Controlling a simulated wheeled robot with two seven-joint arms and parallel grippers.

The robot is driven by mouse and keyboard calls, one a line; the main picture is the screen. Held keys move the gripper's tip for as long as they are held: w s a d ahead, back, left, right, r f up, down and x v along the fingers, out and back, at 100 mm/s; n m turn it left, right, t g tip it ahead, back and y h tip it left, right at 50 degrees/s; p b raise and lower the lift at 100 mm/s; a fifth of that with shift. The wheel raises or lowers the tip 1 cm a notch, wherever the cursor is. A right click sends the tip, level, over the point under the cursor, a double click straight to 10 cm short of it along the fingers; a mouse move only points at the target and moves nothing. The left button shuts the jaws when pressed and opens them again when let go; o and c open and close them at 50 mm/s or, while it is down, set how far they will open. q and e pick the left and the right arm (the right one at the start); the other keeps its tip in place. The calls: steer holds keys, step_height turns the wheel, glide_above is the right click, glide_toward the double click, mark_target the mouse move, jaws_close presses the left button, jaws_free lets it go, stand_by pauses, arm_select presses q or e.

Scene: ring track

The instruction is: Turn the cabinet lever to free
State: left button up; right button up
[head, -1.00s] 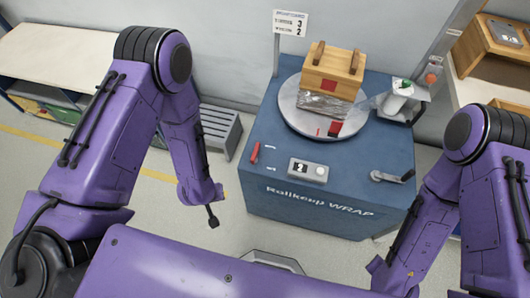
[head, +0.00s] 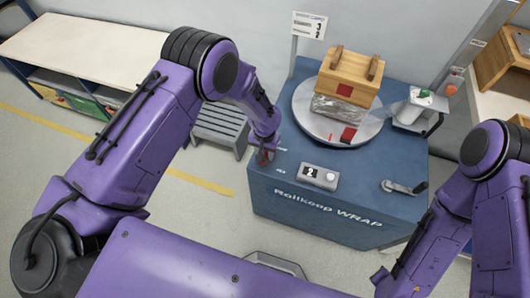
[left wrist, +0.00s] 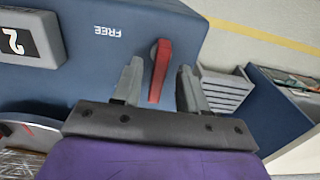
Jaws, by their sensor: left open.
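The red cabinet lever (left wrist: 160,72) sits on the blue cabinet (head: 340,215), at the left of its top in the head view, where my gripper mostly hides it. In the left wrist view the lever points down the picture from its pivot, not towards the white FREE label (left wrist: 110,31) at its left. My left gripper (left wrist: 161,66) is open, with one finger on each side of the lever. The lever looks nearer the left finger in that view; I cannot tell whether they touch. My right arm (head: 435,235) shows at the right, its gripper out of view.
A grey box with a number 2 display (head: 310,172) is near the lever, and a crank (head: 403,187) is further right. A turntable (head: 302,110) carries a wrapped wooden crate (head: 350,78). Grey steps (head: 222,125) stand left of the cabinet.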

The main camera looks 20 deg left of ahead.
arm_select(q)
steer(key=shift+f, duration=0.6)
jaws_close()
steer(key=shift+m, duration=0.3)
steer(key=m+b, duration=0.1)
steer(key=m, duration=0.2)
steer(key=shift+m, duration=0.3)
steer(key=m, duration=0.4)
steer(key=shift+s+d+m+b, duration=0.1)
steer(key=shift+d+m+b, duration=0.05)
steer(key=shift+m+b, duration=0.2)
steer(key=m, duration=0.4)
steer(key=shift+s, duration=0.1)
steer(key=m+b, duration=0.1)
steer(key=m, duration=0.4)
steer(key=shift+d, duration=0.1)
